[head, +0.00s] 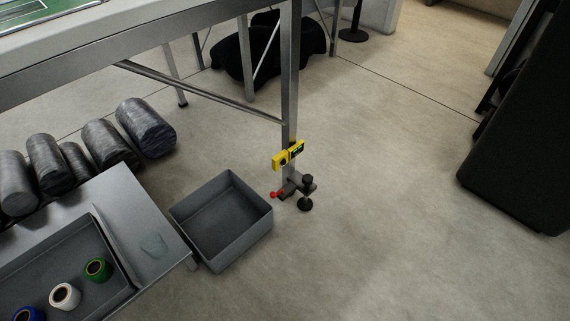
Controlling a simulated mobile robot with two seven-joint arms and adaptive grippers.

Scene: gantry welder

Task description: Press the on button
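A small yellow control box (280,161) is fixed to a grey upright metal leg (291,85) right of the picture's middle. A dark green and black part (297,149) sits at its upper right end. A dark round spot shows on the yellow face. The box is too small to tell which part is the on button. A red knob-like part (275,195) sticks out to the left lower on the leg, near the foot. Neither of my grippers is in view.
A grey open bin (262,222) stands on the floor just left of the leg. A metal table (165,226) with a tray of coloured spools is at the lower left, with dark rolls (145,129) behind. A black cabinet (525,140) stands right. The floor between is clear.

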